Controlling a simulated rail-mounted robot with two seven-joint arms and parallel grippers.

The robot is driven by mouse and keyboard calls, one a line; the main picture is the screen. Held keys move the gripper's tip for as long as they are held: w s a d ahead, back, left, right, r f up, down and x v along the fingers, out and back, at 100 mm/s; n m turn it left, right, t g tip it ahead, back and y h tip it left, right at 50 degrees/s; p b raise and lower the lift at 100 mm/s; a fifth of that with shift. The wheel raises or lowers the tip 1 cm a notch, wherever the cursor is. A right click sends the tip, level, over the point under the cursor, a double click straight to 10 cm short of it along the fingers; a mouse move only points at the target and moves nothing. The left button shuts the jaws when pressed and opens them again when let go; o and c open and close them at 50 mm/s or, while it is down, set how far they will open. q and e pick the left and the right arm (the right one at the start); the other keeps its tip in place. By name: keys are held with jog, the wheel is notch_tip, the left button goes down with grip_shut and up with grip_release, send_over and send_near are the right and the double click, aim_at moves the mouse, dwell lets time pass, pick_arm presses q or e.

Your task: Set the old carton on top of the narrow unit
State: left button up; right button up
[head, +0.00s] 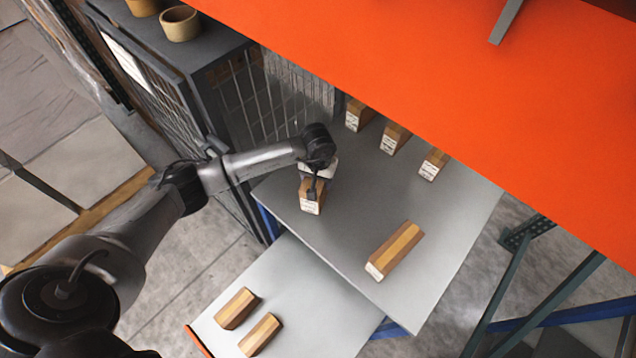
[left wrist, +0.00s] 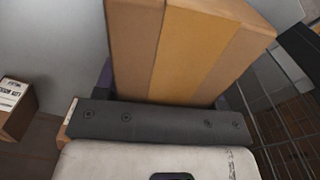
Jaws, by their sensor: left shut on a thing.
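My left gripper (head: 314,180) is shut on a carton (head: 311,202), a brown box with a lighter middle band and a white label on its end. The carton is at the left part of the upper grey shelf; I cannot tell if it touches the shelf. In the left wrist view the carton (left wrist: 190,50) fills the top, beyond the dark gripper (left wrist: 158,122). A narrow dark cabinet with mesh sides (head: 207,48), likely the narrow unit, stands at the upper left. My right gripper is not in view.
Two tan pots (head: 181,24) stand on the cabinet top. The grey shelf (head: 345,240) holds several other cartons, one lying nearer its front (head: 395,250). A lower shelf (head: 310,315) holds two more. A large orange surface (head: 430,70) overhangs the back.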

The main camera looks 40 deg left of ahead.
pick_arm(q)
jog(key=shift+f, duration=1.4)
jog(key=shift+f, duration=0.15)
jog(key=shift+f, duration=0.1)
jog(key=o, duration=1.2)
